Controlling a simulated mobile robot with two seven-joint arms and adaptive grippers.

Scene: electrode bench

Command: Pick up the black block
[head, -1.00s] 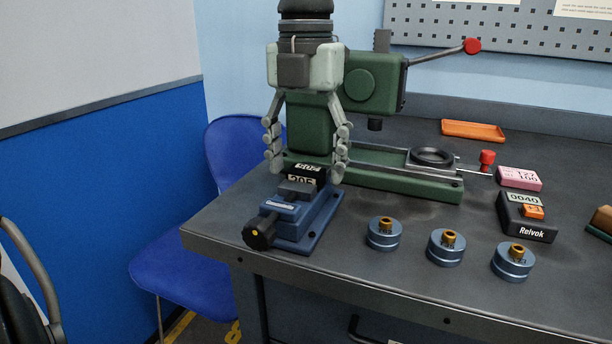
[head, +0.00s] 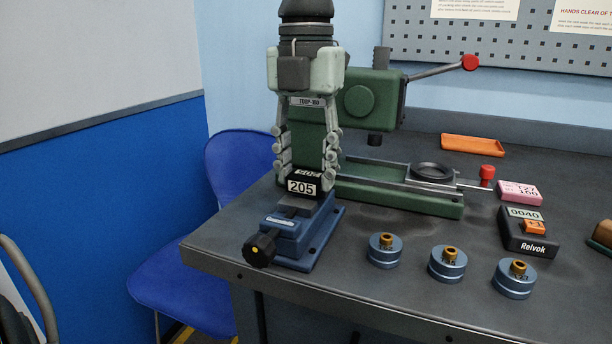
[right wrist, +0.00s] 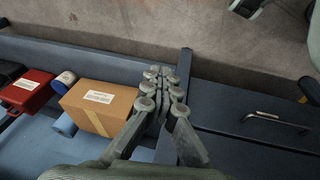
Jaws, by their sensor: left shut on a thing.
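The black block (head: 304,174) carries a white label reading 205 and stands upright at the blue vise (head: 300,234) near the bench's left end. My left gripper (head: 306,180) points down, with its fingers closed on the block's left and right sides. The whole label shows above the vise jaws; I cannot tell whether the block's lower end is fully clear of them. In the right wrist view my right gripper (right wrist: 163,90) has its fingers together with nothing visible between them, away from the block.
A green press (head: 372,101) stands behind my left gripper. Several blue-grey electrode holders (head: 385,257), a black Relvok device (head: 526,238), a pink block (head: 519,192) and an orange tray (head: 473,149) lie to the right. The right wrist view shows a cardboard box (right wrist: 98,106) and a red box (right wrist: 26,92).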

